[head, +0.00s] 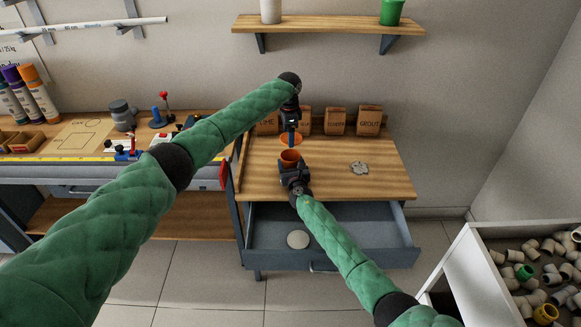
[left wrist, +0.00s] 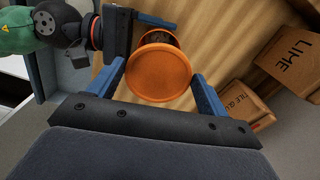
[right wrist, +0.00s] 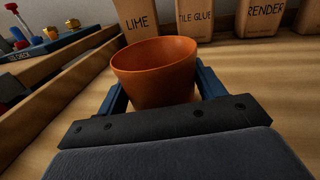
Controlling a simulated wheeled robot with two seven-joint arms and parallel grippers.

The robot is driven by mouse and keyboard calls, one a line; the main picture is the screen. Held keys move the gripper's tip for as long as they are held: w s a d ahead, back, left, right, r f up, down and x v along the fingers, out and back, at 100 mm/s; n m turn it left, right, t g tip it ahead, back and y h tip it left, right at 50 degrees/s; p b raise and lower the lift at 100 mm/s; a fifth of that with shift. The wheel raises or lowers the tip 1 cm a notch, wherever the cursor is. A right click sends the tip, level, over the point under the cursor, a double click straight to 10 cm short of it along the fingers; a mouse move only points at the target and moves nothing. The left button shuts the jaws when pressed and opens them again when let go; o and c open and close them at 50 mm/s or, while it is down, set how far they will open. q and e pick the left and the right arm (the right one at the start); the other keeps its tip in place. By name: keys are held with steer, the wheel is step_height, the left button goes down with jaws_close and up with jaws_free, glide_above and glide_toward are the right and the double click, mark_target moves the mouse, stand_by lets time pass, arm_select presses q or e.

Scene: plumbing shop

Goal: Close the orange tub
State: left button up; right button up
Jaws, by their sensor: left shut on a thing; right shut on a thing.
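The orange tub (head: 290,158) is open at the top, above the wooden table. My right gripper (head: 294,170) is shut on it, with one blue finger at each side; the tub (right wrist: 155,78) fills the middle of the right wrist view. My left gripper (head: 291,129) is shut on the round orange lid (head: 291,138). In the left wrist view the lid (left wrist: 159,73) is between the blue fingers and partly covers the tub behind it. In the head view the lid is apart from the tub, just beyond its rim.
Labelled bags (head: 335,121) stand along the back of the wooden table (head: 390,178). A flat grey piece (head: 359,168) lies at its right. Below, an open drawer (head: 340,235) holds a pale disc (head: 298,239). The cluttered workbench (head: 75,165) is left; a bin of fittings (head: 495,290) is right.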

mark_target(288, 150)
arm_select(q)
steer(key=shift+f, duration=2.45)
arm_select(e)
steer(key=shift+c, duration=0.2)
arm_select(q)
steer(key=shift+a+f, duration=0.1)
steer(key=shift+f, duration=0.8)
steer(key=shift+f, duration=0.6)
steer(key=o, duration=0.9)
steer(key=shift+o, duration=0.2)
step_height(288, 150, up, 12)
